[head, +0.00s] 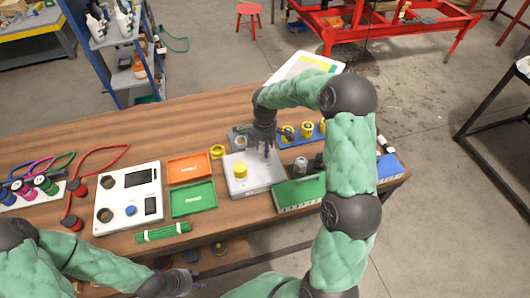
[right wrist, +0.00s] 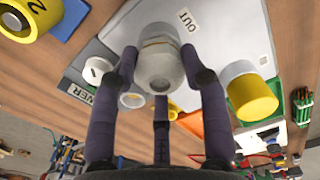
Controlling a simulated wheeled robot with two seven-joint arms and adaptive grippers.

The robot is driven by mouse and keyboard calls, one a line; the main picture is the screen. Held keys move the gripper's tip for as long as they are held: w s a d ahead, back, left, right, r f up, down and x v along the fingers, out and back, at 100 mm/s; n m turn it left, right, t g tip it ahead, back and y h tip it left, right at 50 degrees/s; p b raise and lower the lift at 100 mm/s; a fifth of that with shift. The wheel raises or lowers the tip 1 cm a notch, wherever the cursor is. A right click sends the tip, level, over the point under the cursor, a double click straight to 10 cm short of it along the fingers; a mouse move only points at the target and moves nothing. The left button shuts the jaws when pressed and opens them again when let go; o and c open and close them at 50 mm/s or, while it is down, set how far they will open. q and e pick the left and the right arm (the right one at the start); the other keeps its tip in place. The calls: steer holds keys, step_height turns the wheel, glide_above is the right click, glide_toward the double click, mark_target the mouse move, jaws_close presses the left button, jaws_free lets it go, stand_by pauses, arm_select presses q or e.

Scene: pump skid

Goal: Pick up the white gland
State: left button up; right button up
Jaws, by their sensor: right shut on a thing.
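The white gland (right wrist: 160,62) is a pale, short cylinder with a hex collar, seen from close up in the right wrist view. My right gripper (right wrist: 163,82) has its dark fingers around it and is shut on it. In the head view my right gripper (head: 266,148) is over the right part of the grey box (head: 252,186); the gland is mostly hidden there. I cannot tell whether the gland touches the box. My left gripper (head: 172,284) is at the bottom edge, away from the gland, and its fingers are unclear.
A yellow-capped part (head: 240,170) stands on the grey box near the gland. Orange (head: 188,168) and green (head: 193,199) trays lie to the left. Several yellow numbered parts (head: 288,133) stand behind on the right. A green case (head: 300,194) is at the front right.

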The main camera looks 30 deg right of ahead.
steer(key=shift+r, duration=0.6)
step_height(320, 180, up, 2)
steer(key=shift+r+p, duration=0.25)
steer(key=shift+p, duration=0.2)
steer(key=s+a+r+p, duration=0.2)
steer(key=s+a+r, duration=0.4)
steer(key=s+r, duration=0.3)
steer(key=s, duration=0.3)
steer(key=shift+s+r+p, duration=0.15)
steer(key=shift+s+p, duration=0.15)
steer(key=shift+s, duration=0.05)
